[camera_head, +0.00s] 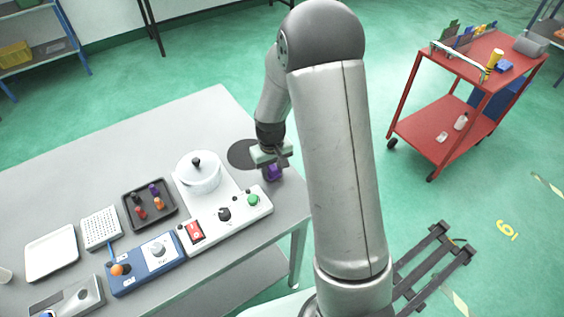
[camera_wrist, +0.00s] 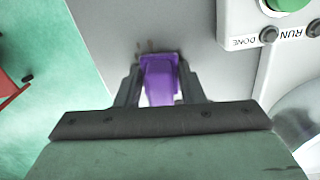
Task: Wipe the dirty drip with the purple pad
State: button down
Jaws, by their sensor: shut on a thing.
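My gripper (camera_head: 272,163) is over the right end of the grey table, pointing down. It is shut on the purple pad (camera_head: 274,173), which also shows between the two dark fingers in the wrist view (camera_wrist: 160,80). The pad's far end is at or very near the table surface; I cannot tell whether it presses on it. Small brownish marks, likely the dirty drip (camera_wrist: 146,45), show on the grey surface right at the pad's far edge in the wrist view. Part of them may be hidden under the pad. The drip cannot be made out in the head view.
A white control panel (camera_head: 233,213) with a green button stands close beside the gripper. A white lidded pot (camera_head: 197,176), dark tray (camera_head: 136,219) and blue panel (camera_head: 132,284) are farther left. A dark disc (camera_head: 238,154) lies behind the gripper. The table's edge is near.

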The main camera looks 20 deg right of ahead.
aim_at(282, 187)
jog(key=shift+s+d+b, duration=0.1)
jog(key=shift+s+d, duration=0.1)
jog(key=shift+s, duration=0.55)
jog(key=shift+s+d+b, duration=0.15)
jog(key=shift+s+d, duration=0.05)
jog(key=shift+s, duration=0.6)
jog(key=shift+s+d+b, duration=0.1)
jog(key=shift+s+d, duration=0.1)
jog(key=shift+s, duration=0.55)
jog(key=shift+s+r, duration=0.2)
jog(key=shift+r, duration=0.05)
notch_tip(282, 187, up, 8)
jog(key=p, duration=0.5)
jog(key=shift+f, duration=0.15)
jog(key=shift+w+f+b, duration=0.1)
jog(key=shift+f+b, duration=0.1)
jog(key=shift+b, duration=0.1)
jog(key=b, duration=0.4)
jog(key=shift+d+f, duration=0.15)
jog(key=shift+f, duration=0.1)
jog(key=shift+r+b, duration=0.1)
jog(key=shift+b, duration=0.35)
